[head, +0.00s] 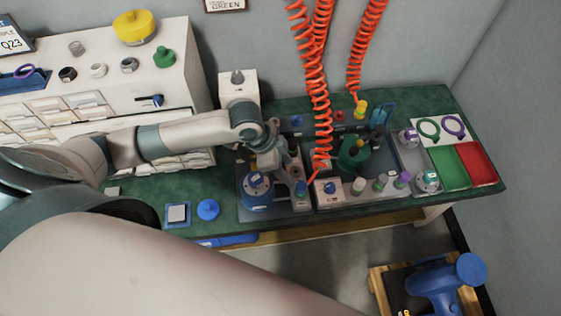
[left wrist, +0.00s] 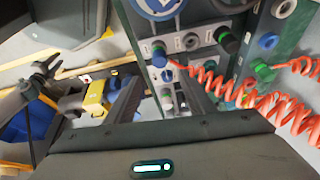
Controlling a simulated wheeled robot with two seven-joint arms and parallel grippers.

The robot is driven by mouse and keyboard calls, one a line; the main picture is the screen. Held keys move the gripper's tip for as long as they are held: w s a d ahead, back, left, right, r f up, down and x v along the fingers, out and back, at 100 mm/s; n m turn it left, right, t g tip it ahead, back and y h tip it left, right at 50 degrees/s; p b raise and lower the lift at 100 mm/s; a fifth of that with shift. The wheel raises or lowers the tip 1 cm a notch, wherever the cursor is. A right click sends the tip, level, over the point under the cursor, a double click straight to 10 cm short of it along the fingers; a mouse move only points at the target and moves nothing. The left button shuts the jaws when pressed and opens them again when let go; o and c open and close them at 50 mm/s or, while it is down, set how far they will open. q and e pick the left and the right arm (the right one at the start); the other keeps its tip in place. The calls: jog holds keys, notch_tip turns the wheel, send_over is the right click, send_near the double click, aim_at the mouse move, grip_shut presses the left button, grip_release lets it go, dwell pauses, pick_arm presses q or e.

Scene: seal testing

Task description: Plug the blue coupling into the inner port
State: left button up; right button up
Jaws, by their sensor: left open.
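The blue coupling (head: 301,188) sits at the front of the test bench, on the lower end of a red coiled hose. In the left wrist view the blue coupling (left wrist: 159,54) is by a pale port panel, with the coil running off to the right. My left gripper (head: 287,172) is over the bench, just behind and left of the coupling. Its open fingers (left wrist: 163,96) show in the left wrist view with nothing held; the coupling lies past the tips. Which port is the inner one I cannot tell. My right gripper is not in view.
A panel with grey, green and purple fittings (head: 381,183) stands right of the coupling. A blue round part (head: 257,190) is at its left. Other coiled hoses (head: 366,45) hang behind. Green (head: 449,166) and red (head: 476,162) trays lie at the right end.

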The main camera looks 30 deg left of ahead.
pick_arm(q)
jog(key=v, duration=0.4)
jog(key=shift+r, duration=0.2)
jog(key=shift+s, duration=0.1)
dwell(0.7)
